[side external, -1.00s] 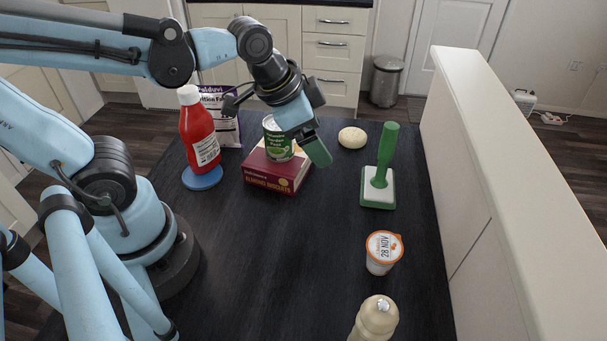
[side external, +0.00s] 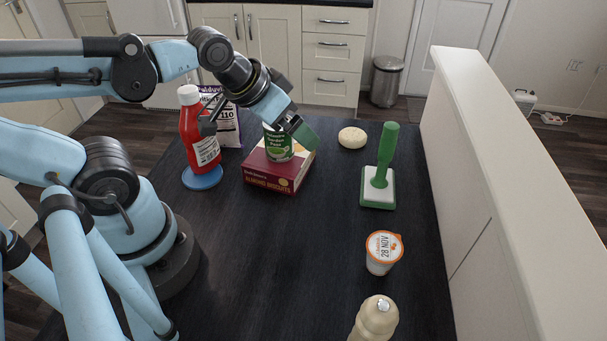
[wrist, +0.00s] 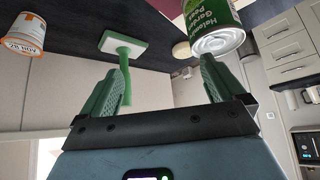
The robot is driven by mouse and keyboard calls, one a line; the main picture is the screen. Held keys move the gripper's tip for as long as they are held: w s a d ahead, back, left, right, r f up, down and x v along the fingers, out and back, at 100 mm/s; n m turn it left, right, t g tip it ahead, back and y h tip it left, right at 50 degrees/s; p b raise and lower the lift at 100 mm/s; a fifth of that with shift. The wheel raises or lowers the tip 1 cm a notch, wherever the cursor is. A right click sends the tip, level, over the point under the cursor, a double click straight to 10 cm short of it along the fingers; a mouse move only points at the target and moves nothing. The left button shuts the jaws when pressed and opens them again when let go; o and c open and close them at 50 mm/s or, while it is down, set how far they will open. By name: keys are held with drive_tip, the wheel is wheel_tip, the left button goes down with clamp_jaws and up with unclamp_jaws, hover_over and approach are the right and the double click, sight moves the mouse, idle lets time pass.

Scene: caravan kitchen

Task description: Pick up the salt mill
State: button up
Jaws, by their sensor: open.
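The salt mill (side external: 375,320) is a cream, rounded mill with a silvery knob on top. It stands at the front edge of the side external view, its lower part cut off by the frame. I cannot make it out in the wrist view. My gripper (side external: 299,131) is at the far part of the table, beside the green can, well away from the mill. In the wrist view the two green fingers of my gripper (wrist: 166,85) are apart, with nothing held between them.
A green can (side external: 278,146) stands on a red box (side external: 270,178). A ketchup bottle (side external: 199,135) on a blue disc and a bag (side external: 227,127) are left. A round pale item (side external: 352,138), a green-handled tool (side external: 383,165) and a cup (side external: 382,253) are right. The table centre is clear.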

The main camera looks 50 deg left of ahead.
drive_tip(key=shift+r, duration=0.1)
wheel_tip(320, 180, up, 6)
drive_tip(key=m+g+h, duration=0.8)
drive_tip(key=h, duration=0.4)
approach(389, 321)
wheel_tip(389, 321, up, 4)
drive_tip(key=w+a, duration=0.2)
drive_tip(key=d+f, duration=0.3)
drive_tip(key=s+d+f, duration=0.1)
drive_tip(key=d+f, duration=0.1)
drive_tip(key=f, duration=0.2)
drive_tip(key=d+f, duration=0.3)
drive_tip(key=shift+s+d+f, duration=0.15)
drive_tip(key=shift+d+f, duration=0.2)
drive_tip(key=shift+f, duration=0.05)
drive_tip(key=shift+x, duration=0.9)
